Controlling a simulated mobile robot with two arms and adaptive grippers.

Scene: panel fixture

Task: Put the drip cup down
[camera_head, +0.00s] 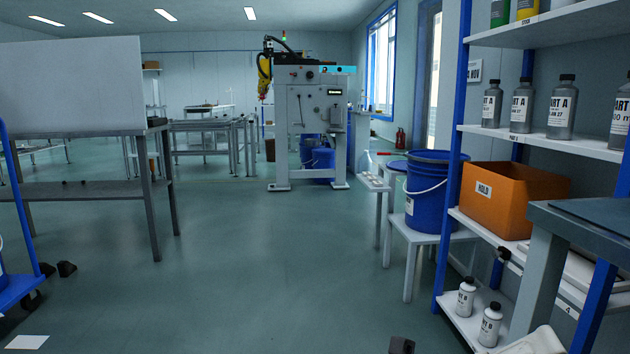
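I cannot pick out a drip cup in the head view. Several small pale items stand on a low white bench (373,182) right of centre, too small to tell apart.
A blue bucket (424,190) stands on a white stool. The right shelf carries grey bottles (562,108), an orange bin (505,195) and white bottles (466,298). A dark table (95,190) stands left. A machine (311,110) stands ahead. The middle floor is clear.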

